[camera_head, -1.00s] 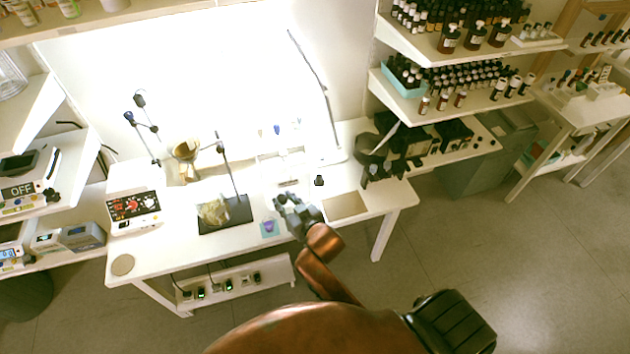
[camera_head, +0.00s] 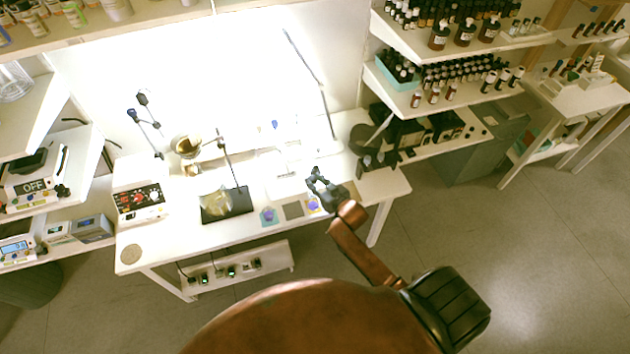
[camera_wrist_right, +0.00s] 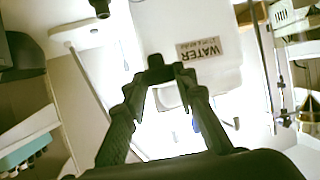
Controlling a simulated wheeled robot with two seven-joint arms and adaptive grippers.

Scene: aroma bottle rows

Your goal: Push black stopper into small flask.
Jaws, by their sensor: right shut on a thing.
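My right gripper (camera_head: 316,174) is over the right part of the white table. In the right wrist view its fingertips (camera_wrist_right: 160,78) close on a small black piece, which looks like the black stopper (camera_wrist_right: 158,65). In the head view the stopper cannot be made out against the dark fingers. Two small purple-tinted vessels stand on the table in front of the gripper: one on a teal mat (camera_head: 268,216), one on a pale mat (camera_head: 312,204). I cannot tell which is the small flask. My left gripper is not in view.
A white container labelled WATER (camera_wrist_right: 195,45) is close beyond the fingertips in the wrist view. A dark plate (camera_head: 238,208) with a stand is left of the vessels. A control box (camera_head: 139,203) stands at the left. Dark instruments (camera_head: 378,160) are at the table's right end.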

